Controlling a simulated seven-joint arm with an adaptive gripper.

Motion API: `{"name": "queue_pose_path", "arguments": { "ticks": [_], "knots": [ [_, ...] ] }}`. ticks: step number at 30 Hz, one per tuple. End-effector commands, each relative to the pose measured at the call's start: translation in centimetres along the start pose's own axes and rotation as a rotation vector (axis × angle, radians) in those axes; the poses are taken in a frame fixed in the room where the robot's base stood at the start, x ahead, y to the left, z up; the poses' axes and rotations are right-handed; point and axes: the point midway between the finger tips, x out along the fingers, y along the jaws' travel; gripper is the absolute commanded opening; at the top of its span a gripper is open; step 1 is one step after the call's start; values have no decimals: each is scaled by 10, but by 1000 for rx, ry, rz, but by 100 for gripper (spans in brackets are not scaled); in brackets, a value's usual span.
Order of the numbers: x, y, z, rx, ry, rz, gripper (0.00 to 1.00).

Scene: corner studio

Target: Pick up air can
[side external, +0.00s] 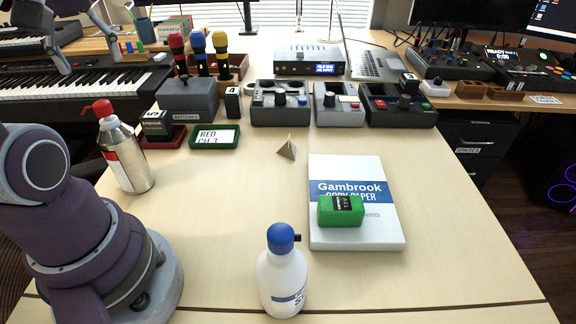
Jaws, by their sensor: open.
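A silver, white and red can with a red cap (125,158), which looks like the air can, stands on the left of the table. It is close behind my arm's base in the picture and appears slightly tilted by the wide lens. Its cap and most of its body are clear to see. My gripper is out of the frame; only my base and some arm links show at the lower left.
A white bottle with a blue cap (283,275) stands at the front. A green box (340,211) lies on a copy paper pack (385,232). A small pyramid (287,149) and green-framed sign (214,137) sit mid-table. Devices line the back. The centre-left is clear.

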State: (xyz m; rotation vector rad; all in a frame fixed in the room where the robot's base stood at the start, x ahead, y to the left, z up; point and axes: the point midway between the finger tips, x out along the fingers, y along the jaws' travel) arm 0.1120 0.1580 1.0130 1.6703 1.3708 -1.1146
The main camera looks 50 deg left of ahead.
Motion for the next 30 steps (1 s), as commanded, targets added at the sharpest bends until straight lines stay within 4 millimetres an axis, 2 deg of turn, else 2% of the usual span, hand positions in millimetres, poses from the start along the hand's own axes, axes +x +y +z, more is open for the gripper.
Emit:
{"name": "queue_pose_path", "arguments": {
  "ticks": [3,18,21,26,30],
  "knots": [
    [9,-11,-6,-95,-11,-38,60],
    [96,-16,-5,-91,-13,-36,60],
    [104,-15,-5,-91,-9,-32,60],
    [104,-15,-6,-90,-7,-30,60],
    [103,-15,-6,-90,-7,-30,44]
  ]
}}
